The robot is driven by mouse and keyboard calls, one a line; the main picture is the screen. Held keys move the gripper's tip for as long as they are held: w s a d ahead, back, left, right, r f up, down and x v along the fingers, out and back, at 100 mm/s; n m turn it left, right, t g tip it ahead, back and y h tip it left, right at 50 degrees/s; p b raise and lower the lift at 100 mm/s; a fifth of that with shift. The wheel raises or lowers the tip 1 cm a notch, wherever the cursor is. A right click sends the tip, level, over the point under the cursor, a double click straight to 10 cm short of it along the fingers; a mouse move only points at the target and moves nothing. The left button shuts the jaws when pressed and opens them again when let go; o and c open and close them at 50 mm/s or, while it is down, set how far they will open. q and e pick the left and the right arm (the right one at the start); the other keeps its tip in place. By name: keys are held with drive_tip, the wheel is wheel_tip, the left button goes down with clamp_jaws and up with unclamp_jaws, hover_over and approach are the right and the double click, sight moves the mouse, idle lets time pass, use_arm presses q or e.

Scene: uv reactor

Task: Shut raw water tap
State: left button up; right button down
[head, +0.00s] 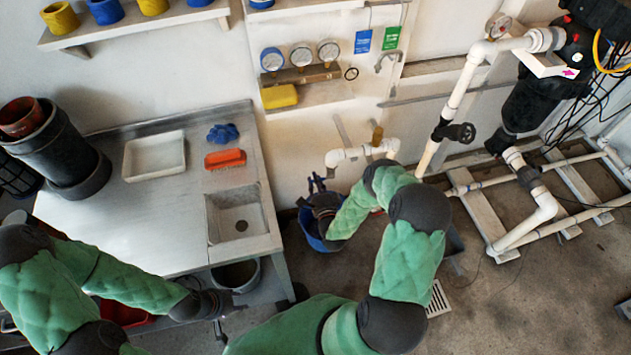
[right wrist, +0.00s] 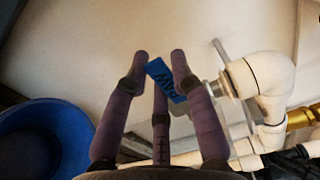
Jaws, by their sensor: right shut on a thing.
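My right gripper (head: 318,186) is low by the wall, left of a short white pipe (head: 360,153), above a blue bucket. In the right wrist view, my right gripper (right wrist: 159,58) has its fingers closed around a blue tag-like piece with white letters (right wrist: 166,80), which looks like the raw water tap's handle. The lettering is tilted and partly hidden by the fingers. A white pipe elbow (right wrist: 268,75) is just right of it. The tap's body is not clearly visible. My left gripper (head: 225,308) hangs beside the bench's lower front; its fingers are too small to judge.
The blue bucket (head: 308,238) stands on the floor below my right gripper and shows in the right wrist view (right wrist: 38,145). A steel bench (head: 150,225) with a sink (head: 236,214) is to the left. White pipes with a black valve (head: 456,132) stand to the right.

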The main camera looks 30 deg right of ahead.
drive_tip(key=shift+d, duration=0.1)
drive_tip(key=c, duration=1)
unclamp_jaws()
drive_tip(key=v, duration=1.2)
